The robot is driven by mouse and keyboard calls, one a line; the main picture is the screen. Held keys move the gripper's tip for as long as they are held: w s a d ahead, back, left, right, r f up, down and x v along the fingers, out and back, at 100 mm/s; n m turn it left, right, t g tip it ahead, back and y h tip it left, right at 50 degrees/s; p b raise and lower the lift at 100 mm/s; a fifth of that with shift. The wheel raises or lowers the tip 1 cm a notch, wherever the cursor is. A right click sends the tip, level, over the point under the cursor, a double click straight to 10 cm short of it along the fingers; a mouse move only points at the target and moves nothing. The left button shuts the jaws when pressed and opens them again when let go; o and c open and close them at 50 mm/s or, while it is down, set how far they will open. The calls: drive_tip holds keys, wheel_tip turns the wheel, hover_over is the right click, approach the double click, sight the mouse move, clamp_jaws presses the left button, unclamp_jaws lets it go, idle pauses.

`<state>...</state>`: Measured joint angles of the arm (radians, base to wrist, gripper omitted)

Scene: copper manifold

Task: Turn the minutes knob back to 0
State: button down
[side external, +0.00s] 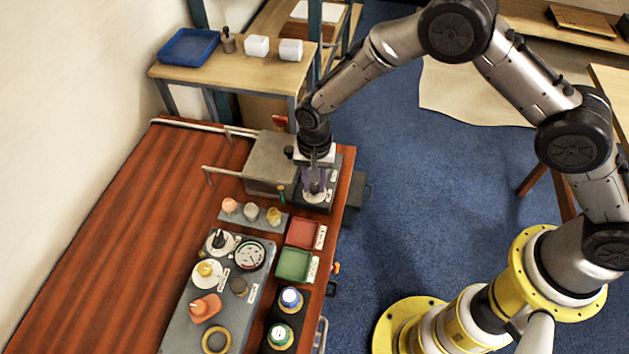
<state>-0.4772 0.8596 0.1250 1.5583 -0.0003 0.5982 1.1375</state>
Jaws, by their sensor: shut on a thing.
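My gripper (316,184) points down at the right edge of the red-brown bench, over a dark plate (328,164) beside a grey metal box. Its fingers are shut on a knob that sits on a pale round dial (315,196) on this plate. The fingers hide most of the knob, and its pointer and scale cannot be read. A small white label (309,207) on the plate is too small to read, so I cannot confirm that this is the minutes knob.
The grey metal box (273,163) stands close left of my gripper. In front are a rack of small cups (252,213), a red tray (301,234), a green tray (294,265) and a grey panel (184,331) with a gauge (249,255) and several knobs. The bench's left side is clear.

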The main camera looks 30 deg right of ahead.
drive_tip(key=n, duration=0.5)
drive_tip(key=shift+n, duration=0.4)
drive_tip(key=n, duration=1.1)
drive_tip(key=shift+n, duration=0.3)
drive_tip(key=n, duration=0.5)
drive_tip(key=shift+d+n, duration=0.1)
drive_tip(key=shift+n, duration=0.3)
drive_tip(key=c, duration=0.6)
unclamp_jaws()
drive_tip(key=shift+r, duration=0.1)
